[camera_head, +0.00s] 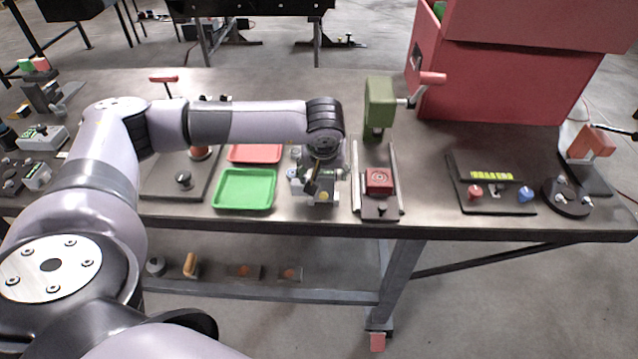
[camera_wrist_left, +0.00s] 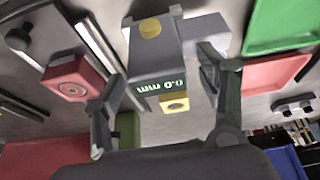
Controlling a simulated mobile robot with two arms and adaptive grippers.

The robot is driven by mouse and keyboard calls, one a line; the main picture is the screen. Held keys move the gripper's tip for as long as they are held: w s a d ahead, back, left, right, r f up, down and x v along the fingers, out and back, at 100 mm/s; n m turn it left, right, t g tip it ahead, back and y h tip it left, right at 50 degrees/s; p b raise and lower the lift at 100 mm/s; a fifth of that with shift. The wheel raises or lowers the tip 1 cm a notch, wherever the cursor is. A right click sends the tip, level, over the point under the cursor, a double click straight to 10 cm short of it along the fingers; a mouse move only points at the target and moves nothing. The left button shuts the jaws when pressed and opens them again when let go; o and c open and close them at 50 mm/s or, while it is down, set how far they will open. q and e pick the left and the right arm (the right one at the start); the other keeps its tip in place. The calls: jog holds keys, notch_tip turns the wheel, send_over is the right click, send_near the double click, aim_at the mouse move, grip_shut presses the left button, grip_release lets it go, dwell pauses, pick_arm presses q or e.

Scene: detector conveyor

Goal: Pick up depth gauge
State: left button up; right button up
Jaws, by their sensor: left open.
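The depth gauge (camera_wrist_left: 158,62) is a grey block with a lit "0.0 mm" display and a yellow round spot. In the left wrist view it lies between the two fingers of my left gripper (camera_wrist_left: 157,72). The fingers are spread on either side of it, and I see gaps between them and its body. In the head view the gauge (camera_head: 317,194) is at the table's front, right of the green tray, partly hidden by my left gripper (camera_head: 318,180) above it. My right gripper is in neither view.
The green tray (camera_head: 244,205) and the red tray (camera_head: 255,153) lie left of the gauge. A rail fixture with a red block (camera_head: 379,181) and a green crank post (camera_head: 379,103) stands close on the right. A large red bin (camera_head: 500,85) is at the back right.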

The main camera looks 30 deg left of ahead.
pick_arm(q)
jog(key=shift+c, duration=0.4)
grip_shut()
dwell(0.4)
